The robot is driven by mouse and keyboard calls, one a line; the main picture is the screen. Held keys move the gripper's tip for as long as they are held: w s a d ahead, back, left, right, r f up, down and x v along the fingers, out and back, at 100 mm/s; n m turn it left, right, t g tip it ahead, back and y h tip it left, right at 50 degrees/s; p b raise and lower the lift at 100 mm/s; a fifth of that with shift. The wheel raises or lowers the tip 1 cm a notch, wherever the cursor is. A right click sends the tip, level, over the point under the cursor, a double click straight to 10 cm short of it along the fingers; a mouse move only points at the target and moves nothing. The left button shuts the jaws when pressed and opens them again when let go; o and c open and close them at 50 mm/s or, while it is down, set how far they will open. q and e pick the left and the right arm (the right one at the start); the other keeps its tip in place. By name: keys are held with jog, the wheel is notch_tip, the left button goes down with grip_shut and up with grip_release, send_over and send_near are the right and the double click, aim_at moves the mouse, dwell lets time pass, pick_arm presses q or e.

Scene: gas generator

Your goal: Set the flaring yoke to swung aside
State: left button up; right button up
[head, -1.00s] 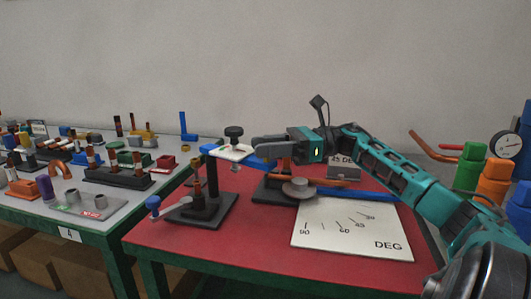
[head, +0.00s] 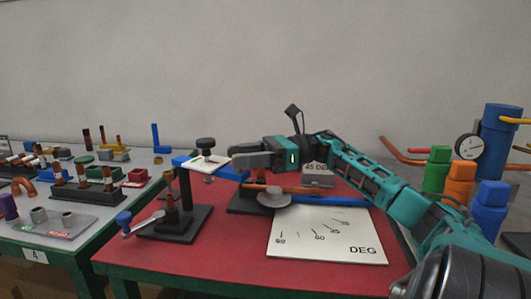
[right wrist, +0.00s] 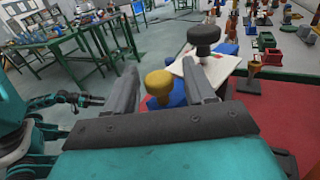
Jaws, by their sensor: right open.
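A blue bar (head: 226,171) carries a white plate with a black knob (head: 206,144) at its left end; which part is the flaring yoke I cannot tell. In the right wrist view the black knob (right wrist: 203,40) stands on the white plate (right wrist: 218,68), beyond the right finger. My right gripper (head: 238,156) is open beside the plate. In the right wrist view a yellow knob (right wrist: 159,84) over a blue part shows between the fingers. My left gripper (right wrist: 70,99) seems to show small at the left of the wrist view; its jaws are unclear.
The red table (head: 238,249) carries a black-based stand (head: 180,222) with a blue-knobbed handle and a white DEG plate (head: 331,240). Orange and green bottles (head: 459,180) stand at right. A grey table (head: 95,240) with several fittings is at left. The red table's front is clear.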

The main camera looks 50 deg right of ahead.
jog(key=v, duration=1.2)
